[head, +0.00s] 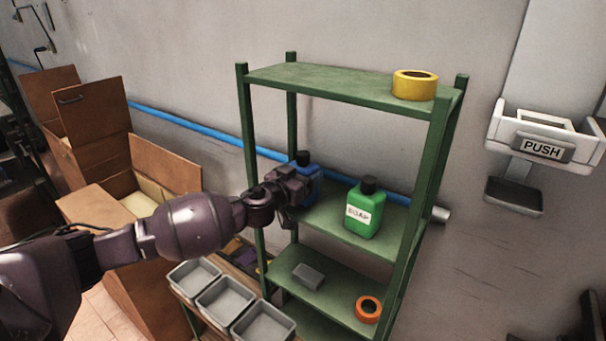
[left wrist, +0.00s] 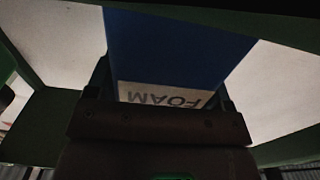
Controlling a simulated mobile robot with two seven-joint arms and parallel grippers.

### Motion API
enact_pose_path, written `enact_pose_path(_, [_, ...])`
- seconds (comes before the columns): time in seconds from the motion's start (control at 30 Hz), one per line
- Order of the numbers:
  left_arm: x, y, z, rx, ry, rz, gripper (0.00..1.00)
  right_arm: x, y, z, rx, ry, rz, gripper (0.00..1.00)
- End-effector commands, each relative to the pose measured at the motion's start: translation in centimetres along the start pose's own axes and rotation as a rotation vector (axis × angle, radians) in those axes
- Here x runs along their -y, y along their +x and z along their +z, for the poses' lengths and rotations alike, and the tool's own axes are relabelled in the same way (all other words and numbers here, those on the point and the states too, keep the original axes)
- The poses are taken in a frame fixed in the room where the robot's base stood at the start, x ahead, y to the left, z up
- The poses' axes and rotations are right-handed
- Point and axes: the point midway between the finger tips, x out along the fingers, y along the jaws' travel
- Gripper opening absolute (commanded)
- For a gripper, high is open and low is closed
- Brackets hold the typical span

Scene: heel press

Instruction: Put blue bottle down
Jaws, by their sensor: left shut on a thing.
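The blue bottle (head: 308,184) with a black cap is at the left side of the middle shelf (head: 333,212) of the green rack. My left gripper (head: 296,188) is shut on it and covers much of its front. In the left wrist view the blue bottle (left wrist: 175,50) fills the space between the fingers of the left gripper (left wrist: 165,100), and its white label reads FOAM upside down. Whether its base touches the shelf is hidden. My right gripper is not in view.
A green soap bottle (head: 365,208) stands to the right on the same shelf. Yellow tape (head: 415,85) lies on the top shelf. A grey block (head: 308,276) and orange tape (head: 368,309) lie on the lower shelf.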

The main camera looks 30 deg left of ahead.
Motion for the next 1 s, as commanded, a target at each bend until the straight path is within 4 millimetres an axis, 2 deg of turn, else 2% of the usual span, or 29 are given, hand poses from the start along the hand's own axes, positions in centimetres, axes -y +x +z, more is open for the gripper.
enact_pose_path(0.13, [0.0,0.0,0.3,-0.002,-0.002,0.000,0.46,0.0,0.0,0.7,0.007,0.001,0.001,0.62])
enact_pose_path(0.17, [0.0,0.0,0.4,0.000,-0.002,-0.001,0.76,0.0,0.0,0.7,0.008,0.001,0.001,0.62])
enact_pose_path(0.3, [0.0,0.0,0.3,0.000,-0.001,0.000,0.97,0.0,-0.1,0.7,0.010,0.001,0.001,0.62])
enact_pose_path(0.33, [0.0,0.0,0.3,0.000,-0.001,0.000,1.00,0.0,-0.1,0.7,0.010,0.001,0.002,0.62])
enact_pose_path(0.8, [0.0,0.0,0.3,-0.001,0.003,0.000,1.00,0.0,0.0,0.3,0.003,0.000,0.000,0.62])
enact_pose_path(1.0, [0.0,-2.7,0.5,0.000,-0.002,0.000,1.00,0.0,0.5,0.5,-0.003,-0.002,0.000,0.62])
